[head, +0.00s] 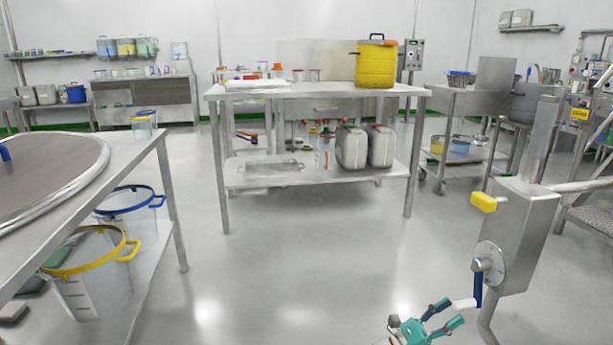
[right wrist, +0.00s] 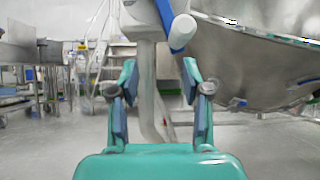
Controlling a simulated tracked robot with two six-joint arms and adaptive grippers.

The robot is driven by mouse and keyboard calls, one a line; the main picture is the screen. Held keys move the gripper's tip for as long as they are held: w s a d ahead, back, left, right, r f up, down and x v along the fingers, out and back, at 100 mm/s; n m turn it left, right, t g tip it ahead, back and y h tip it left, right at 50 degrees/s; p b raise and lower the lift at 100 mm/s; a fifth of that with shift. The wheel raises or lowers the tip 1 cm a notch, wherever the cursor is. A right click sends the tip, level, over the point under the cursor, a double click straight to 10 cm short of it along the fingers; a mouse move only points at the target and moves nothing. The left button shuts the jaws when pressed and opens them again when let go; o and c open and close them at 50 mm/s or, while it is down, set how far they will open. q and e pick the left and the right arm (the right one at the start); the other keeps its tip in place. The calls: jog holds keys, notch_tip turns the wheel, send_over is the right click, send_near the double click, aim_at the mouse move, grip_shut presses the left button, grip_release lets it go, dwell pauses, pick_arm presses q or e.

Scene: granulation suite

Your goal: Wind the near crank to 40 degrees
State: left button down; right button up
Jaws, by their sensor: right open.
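The near crank stands on a steel housing at the right of the head view. Its blue arm (head: 478,291) hangs down from a round hub plate (head: 490,262), with a white grip (head: 464,303) sticking out to the left at the lower end. My right gripper (head: 449,314) is teal, open and empty, with its fingertips close to the free end of the white grip. In the right wrist view the blue arm (right wrist: 164,11) and the pale grip (right wrist: 182,30) show above the open fingers (right wrist: 160,85), slightly right of centre. My left gripper is out of view.
A yellow knob (head: 483,202) juts from the crank's steel housing (head: 515,240). A steel worktable (head: 300,92) with a yellow pot (head: 375,66) stands behind. A steel table (head: 150,160) with clear buckets below is at left. The floor between is clear.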

jog(key=w+a+f+n+t+y+p, duration=0.15)
jog(key=w+f+n+t+y, duration=0.4)
jog(key=n, duration=0.55)
jog(key=w+a+f+n+t+y, duration=0.2)
jog(key=w+n+t+y, duration=0.1)
jog(key=n+t+y, duration=0.65)
jog(key=s+a+f+n+g+y+p, duration=0.1)
jog(key=s+a+f+n+g+y, duration=0.25)
jog(key=a+f+n, duration=0.35)
jog(key=s+a+f+n+g+y+p, duration=0.1)
jog(key=s+a+f+n+g+y, duration=0.1)
jog(key=s+a+f+n+y, duration=0.5)
jog(key=s+a+n+g+y, duration=0.1)
jog(key=s+a+n+g, duration=0.3)
jog(key=s, duration=0.7)
jog(key=s+a+n+g+y+p, duration=0.1)
jog(key=s+n+g+y, duration=0.15)
jog(key=s+n, duration=0.6)
jog(key=s+a+n+g, duration=0.3)
jog(key=s+g, duration=0.1)
jog(key=s, duration=0.9)
notch_tip(320, 180, up, 39)
jog(key=p, duration=3.8)
jog(key=shift+s+n+g, duration=0.15)
jog(key=shift+n+g, duration=0.15)
jog(key=shift+n, duration=0.1)
jog(key=shift+d, duration=0.1)
